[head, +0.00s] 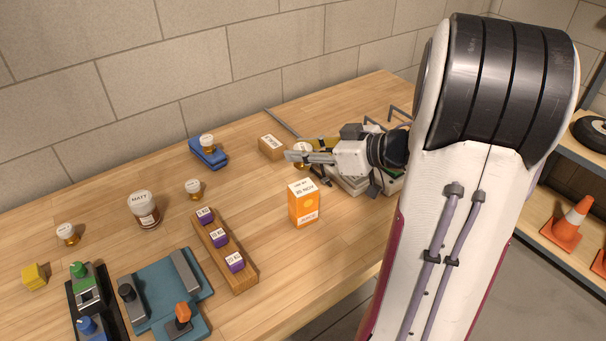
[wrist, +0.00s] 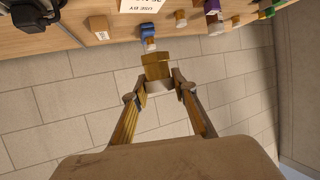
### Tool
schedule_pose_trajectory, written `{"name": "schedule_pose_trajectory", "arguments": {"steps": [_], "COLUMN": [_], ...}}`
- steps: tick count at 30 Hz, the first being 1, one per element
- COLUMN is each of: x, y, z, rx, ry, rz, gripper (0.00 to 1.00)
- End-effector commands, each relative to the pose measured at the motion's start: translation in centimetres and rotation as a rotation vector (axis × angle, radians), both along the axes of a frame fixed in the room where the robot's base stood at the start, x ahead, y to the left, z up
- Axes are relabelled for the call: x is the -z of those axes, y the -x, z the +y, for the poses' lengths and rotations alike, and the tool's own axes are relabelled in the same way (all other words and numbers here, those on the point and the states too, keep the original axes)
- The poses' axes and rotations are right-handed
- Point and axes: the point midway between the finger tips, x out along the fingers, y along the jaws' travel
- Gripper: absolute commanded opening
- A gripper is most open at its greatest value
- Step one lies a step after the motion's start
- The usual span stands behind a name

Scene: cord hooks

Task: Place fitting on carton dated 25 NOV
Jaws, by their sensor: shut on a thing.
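My gripper (head: 296,156) is shut on a brass fitting (wrist: 157,66) with a pale label on top, which also shows at the jaws in the head view (head: 302,147). The fitting is held above the table, behind the carton as the head view shows it. An orange and white juice carton (head: 303,207) stands upright on the table, apart from the gripper. Its top label ends in NOV; the day looks like 30, but the digits are small. The carton's white label is cut off at the top of the wrist view (wrist: 140,5).
Other brass fittings stand on a blue block (head: 210,156) and on the table (head: 194,188) (head: 67,234). A small brown box (head: 271,147), a MATT jar (head: 144,208) and a wooden rack (head: 238,270) of purple weights stand around. Bare tabletop surrounds the carton.

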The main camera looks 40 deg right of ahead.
Motion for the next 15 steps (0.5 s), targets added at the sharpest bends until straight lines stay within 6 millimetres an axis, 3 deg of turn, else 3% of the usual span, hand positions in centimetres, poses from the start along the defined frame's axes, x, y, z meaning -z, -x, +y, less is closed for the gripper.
{"name": "schedule_pose_trajectory", "arguments": {"steps": [6, 15], "x": [2.5, 3.0], "y": [0.0, 0.0], "z": [0.0, 0.0], "rx": [0.001, 0.000], "ry": [-0.002, 0.001], "rz": [0.001, 0.000], "gripper": [0.04, 0.04]}}
